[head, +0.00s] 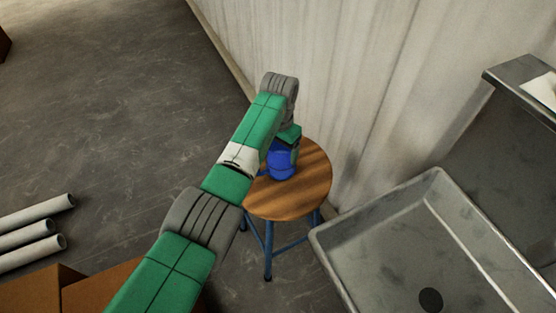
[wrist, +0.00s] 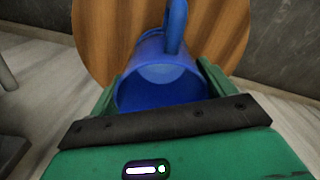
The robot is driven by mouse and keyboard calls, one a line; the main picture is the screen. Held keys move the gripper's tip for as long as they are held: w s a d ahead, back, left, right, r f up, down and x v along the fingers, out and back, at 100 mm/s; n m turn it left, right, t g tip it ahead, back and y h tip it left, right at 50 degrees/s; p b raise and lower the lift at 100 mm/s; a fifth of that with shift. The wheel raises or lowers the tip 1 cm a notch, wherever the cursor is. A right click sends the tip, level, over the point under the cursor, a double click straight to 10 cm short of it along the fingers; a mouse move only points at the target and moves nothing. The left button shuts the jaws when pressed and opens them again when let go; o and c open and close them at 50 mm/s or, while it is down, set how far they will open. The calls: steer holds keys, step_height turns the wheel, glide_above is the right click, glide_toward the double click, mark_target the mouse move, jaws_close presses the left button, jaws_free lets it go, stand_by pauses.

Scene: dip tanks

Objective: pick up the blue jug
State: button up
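The blue jug (head: 282,160) stands upright on a round wooden stool (head: 306,192). In the wrist view the jug (wrist: 162,78) shows its open, empty-looking mouth close below my gripper, with its handle on the far side. My gripper (wrist: 162,70) has one green finger on each side of the jug, very near its wall. I cannot tell whether the fingers press on it. In the head view my arm and wrist hide the upper part of the jug and most of the fingers.
A pale corrugated wall (head: 330,60) rises close behind the stool. A grey metal tank (head: 385,225) with a drain stands to its right. Grey pipes (head: 30,245) and brown boxes (head: 30,292) lie at lower left. The floor left of the stool is clear.

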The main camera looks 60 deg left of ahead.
steer(key=c, duration=1)
step_height(320, 180, up, 4)
steer(key=p, duration=0.3)
steer(key=s+d+p, duration=0.1)
steer(key=s+p, duration=0.2)
steer(key=s, duration=0.2)
steer(key=s+d+p, duration=0.2)
steer(key=s, duration=0.3)
steer(key=s+d+r+p, duration=0.1)
steer(key=s+d+p, duration=0.1)
steer(key=s, duration=0.3)
steer(key=shift+s+p, duration=0.2)
steer(key=shift+p, duration=0.6)
